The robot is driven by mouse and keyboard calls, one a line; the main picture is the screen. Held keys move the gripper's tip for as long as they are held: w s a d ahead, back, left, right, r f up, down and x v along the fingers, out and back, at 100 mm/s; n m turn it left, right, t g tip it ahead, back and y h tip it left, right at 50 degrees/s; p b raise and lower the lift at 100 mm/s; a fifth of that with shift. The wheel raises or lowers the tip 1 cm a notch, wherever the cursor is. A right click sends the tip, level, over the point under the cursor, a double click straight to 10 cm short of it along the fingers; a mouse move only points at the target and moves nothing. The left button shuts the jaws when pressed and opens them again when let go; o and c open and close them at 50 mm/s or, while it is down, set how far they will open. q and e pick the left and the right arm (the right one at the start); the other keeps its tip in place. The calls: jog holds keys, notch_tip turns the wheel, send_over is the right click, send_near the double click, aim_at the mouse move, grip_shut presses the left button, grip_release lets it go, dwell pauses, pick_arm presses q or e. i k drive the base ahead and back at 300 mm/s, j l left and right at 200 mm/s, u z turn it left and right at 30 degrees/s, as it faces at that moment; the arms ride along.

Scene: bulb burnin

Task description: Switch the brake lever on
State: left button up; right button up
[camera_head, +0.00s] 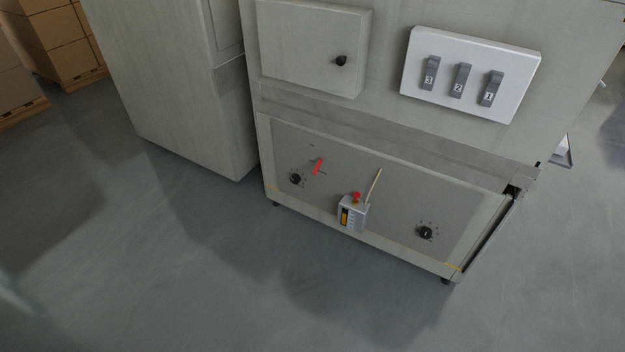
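The lower front panel of a grey cabinet holds a short red lever (318,167), tilted with its upper end to the right. To the right of it a thin pale-yellow stick-like lever (374,185) rises above a small grey control box (352,216), also leaning right. The box has a red knob (356,197) on top and a dark front with orange marks. No label shows which one is the brake lever. Neither of my grippers is in view, and nothing touches the levers.
Black dials (295,179) and (426,232) sit on the lower panel. Above are a closed door (312,48) with a black knob and a white plate (472,73) with 3 numbered switches. Stacked boxes (50,35) stand far left. The grey floor (200,280) in front is clear.

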aim_at(319, 161)
jog(key=z, duration=0.4)
jog(key=i+j+z, duration=0.65)
jog(key=j+z, duration=0.3)
jog(key=i+j, duration=0.2)
jog(key=j, duration=0.2)
jog(key=i+j, duration=0.15)
jog(key=j, duration=0.2)
jog(key=i+j+z, duration=0.1)
jog(key=j, duration=0.3)
jog(key=i, duration=0.1)
